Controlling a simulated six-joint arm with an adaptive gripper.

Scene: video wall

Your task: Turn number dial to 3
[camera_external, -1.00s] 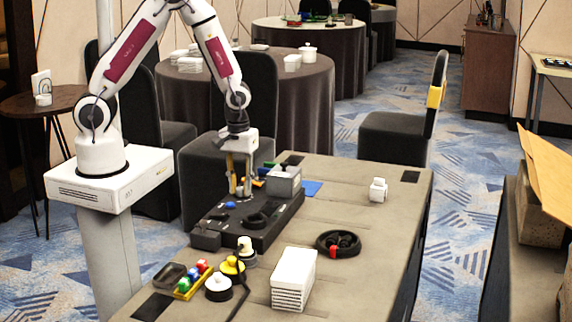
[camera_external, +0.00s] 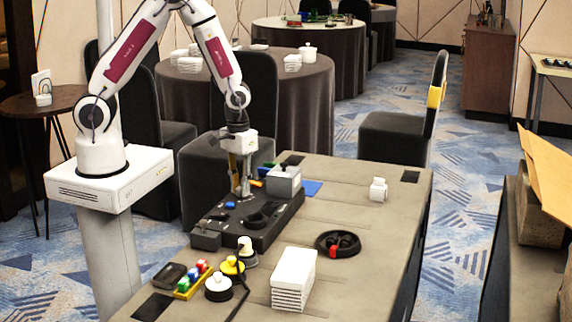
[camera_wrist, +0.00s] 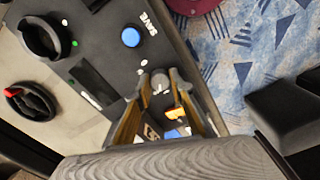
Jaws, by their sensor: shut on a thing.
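A black control panel (camera_external: 227,222) lies on the table, with a blue button (camera_external: 230,205) and a large black round dial (camera_external: 257,219). In the wrist view, the large dial (camera_wrist: 42,38) is at upper left and the blue button (camera_wrist: 131,37), beside the word SAVE, is at top centre. My gripper (camera_wrist: 160,84) is over the panel, its two fingers on either side of a small grey knob (camera_wrist: 160,80). It is shut on this knob. My gripper (camera_external: 241,192) points down at the panel's far part. No dial number is readable, so the knob's setting cannot be told.
A grey box (camera_external: 284,182) stands just beyond the panel, close to my gripper. A white stack (camera_external: 293,279) and a yellow tray (camera_external: 192,282) are nearer the front. The table's right side is largely clear.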

